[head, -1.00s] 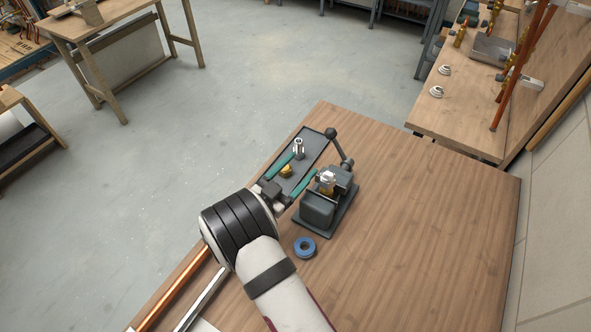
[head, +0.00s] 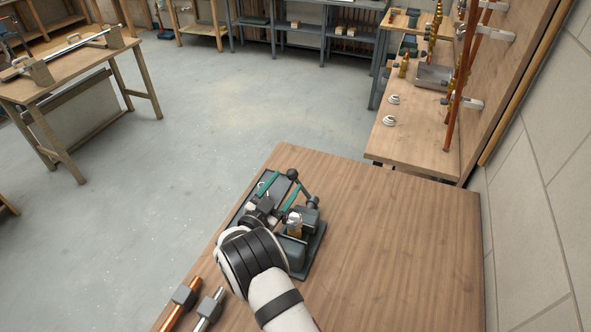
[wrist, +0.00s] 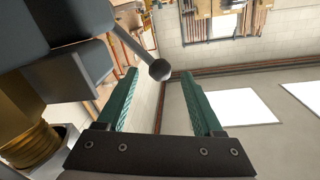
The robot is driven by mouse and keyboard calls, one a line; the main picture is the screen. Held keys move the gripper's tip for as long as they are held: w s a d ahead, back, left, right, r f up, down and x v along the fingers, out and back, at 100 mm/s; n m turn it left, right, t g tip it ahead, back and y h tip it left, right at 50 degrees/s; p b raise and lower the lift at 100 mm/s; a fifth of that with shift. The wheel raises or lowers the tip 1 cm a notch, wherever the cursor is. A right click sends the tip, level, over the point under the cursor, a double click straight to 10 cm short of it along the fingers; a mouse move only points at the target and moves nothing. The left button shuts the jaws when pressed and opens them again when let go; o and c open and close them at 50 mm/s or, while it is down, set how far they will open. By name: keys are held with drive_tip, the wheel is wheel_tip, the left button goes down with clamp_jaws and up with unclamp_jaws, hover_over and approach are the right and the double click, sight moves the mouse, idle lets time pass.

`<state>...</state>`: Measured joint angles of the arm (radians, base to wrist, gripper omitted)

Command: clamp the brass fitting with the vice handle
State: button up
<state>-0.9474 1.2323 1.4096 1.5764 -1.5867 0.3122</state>
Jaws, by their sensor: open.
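The grey vice (head: 297,252) stands on the wooden bench, with the brass fitting (head: 294,231) upright at its jaws. In the wrist view the brass fitting (wrist: 28,135) shows threads at the lower left, beside the dark vice body (wrist: 70,65). The vice handle (head: 303,188) is a dark bar with a ball end, tilted up to the far left. My gripper (head: 287,181) is open, its teal fingers reaching toward the ball end. In the wrist view the handle's ball (wrist: 160,70) appears between the fingertips of my gripper (wrist: 159,76); contact is not visible.
A dark tray (head: 244,204) lies under and left of my gripper, its contents mostly hidden. Copper (head: 178,303) and silver (head: 209,309) pipes lie at the bench's near left edge. The bench's right side (head: 400,250) is clear. A side bench with pipework stands at the back right.

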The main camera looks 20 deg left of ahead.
drive_tip(key=w, duration=0.7)
drive_tip(key=shift+w+d, duration=0.25)
drive_tip(key=shift+d, duration=0.15)
clamp_jaws()
drive_tip(key=shift+f, duration=0.1)
idle(0.8)
